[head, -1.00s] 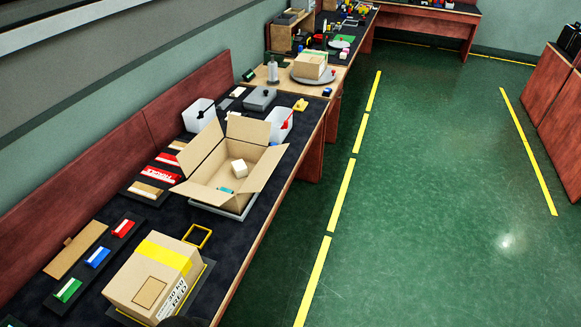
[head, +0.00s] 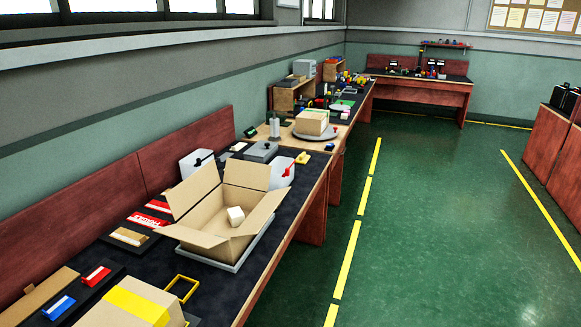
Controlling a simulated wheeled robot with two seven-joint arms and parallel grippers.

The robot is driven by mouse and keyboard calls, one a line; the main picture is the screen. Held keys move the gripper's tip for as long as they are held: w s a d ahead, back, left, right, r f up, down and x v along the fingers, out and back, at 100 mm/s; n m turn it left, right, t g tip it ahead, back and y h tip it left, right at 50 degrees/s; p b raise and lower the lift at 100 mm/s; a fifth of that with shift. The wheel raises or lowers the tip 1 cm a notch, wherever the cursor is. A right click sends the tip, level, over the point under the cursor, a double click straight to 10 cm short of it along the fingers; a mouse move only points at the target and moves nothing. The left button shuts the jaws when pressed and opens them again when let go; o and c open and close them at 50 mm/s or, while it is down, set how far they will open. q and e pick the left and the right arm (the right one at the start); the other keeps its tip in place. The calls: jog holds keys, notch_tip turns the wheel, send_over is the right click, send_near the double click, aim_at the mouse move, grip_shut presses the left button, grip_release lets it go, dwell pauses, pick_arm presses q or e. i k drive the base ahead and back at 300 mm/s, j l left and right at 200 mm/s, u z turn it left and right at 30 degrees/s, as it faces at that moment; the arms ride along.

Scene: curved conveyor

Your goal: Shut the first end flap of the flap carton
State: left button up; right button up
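The flap carton (head: 213,217) stands open on a grey tray (head: 222,262) on the dark bench top. Its flaps are spread outward: one stands up at the far end (head: 247,174), one leans up on the left (head: 193,190), one slopes out on the right (head: 262,211), and one at the near end (head: 190,237) hangs outward. A small white block (head: 236,215) shows inside; the rest of the carton floor is hidden. Neither gripper is in view.
A closed carton with yellow tape (head: 137,304) lies in the near foreground, cut by the frame edge. A yellow square frame (head: 182,287) lies between the cartons. White bins (head: 281,172) stand behind the flap carton. The green floor (head: 430,230) at right is clear.

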aim_at(257, 176)
jog(key=i+l+u, duration=0.4)
jog(key=l, duration=0.2)
jog(key=i+l+u, duration=0.4)
jog(key=l, duration=0.35)
